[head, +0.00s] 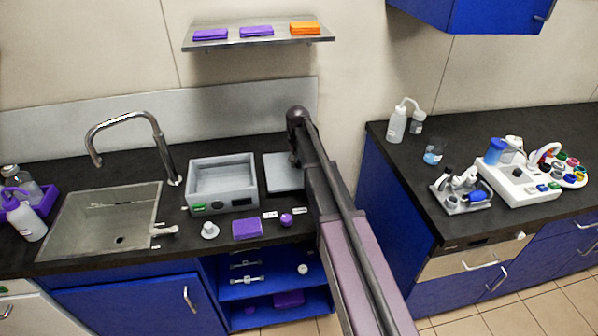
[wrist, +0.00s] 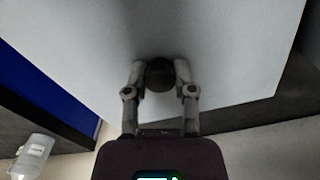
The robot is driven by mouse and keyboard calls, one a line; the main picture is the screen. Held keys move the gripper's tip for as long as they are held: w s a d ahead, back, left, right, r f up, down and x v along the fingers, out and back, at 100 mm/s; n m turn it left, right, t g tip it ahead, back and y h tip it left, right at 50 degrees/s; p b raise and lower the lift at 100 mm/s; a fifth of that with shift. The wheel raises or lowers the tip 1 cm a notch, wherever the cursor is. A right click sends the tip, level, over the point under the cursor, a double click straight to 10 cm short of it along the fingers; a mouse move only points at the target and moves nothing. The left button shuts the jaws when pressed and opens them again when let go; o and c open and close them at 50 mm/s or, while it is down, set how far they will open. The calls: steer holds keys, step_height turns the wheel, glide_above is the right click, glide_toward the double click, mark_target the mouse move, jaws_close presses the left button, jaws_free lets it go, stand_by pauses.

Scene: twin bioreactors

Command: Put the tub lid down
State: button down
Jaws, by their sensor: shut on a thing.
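The tub lid (head: 282,173) is a flat grey plate just right of the open grey tub (head: 198,202), partly behind my arm. It looks level and at or close above the dark counter; I cannot tell if it touches. In the wrist view the lid (wrist: 220,45) fills most of the picture as a pale sheet. My gripper (wrist: 160,70) is shut on the lid's round dark knob (wrist: 159,76), one finger on each side. In the head view my gripper is hidden behind my arm.
A sink (head: 105,222) with a tall tap lies left of the tub. A purple block (head: 246,229) and small items sit along the counter's front edge. A shelf (head: 262,40) hangs above. The right counter carries bottles (head: 397,125) and a white instrument (head: 520,187).

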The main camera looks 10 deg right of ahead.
mark_target(298, 167)
steer(key=shift+f, duration=0.1)
steer(key=shift+f+b, duration=1.8)
steer(key=shift+b, duration=0.1)
steer(key=shift+f, duration=0.15)
steer(key=shift+c, duration=2.2)
jaws_free()
steer(key=shift+r, duration=0.2)
step_height(298, 167, up, 12)
steer(key=p, duration=1.2)
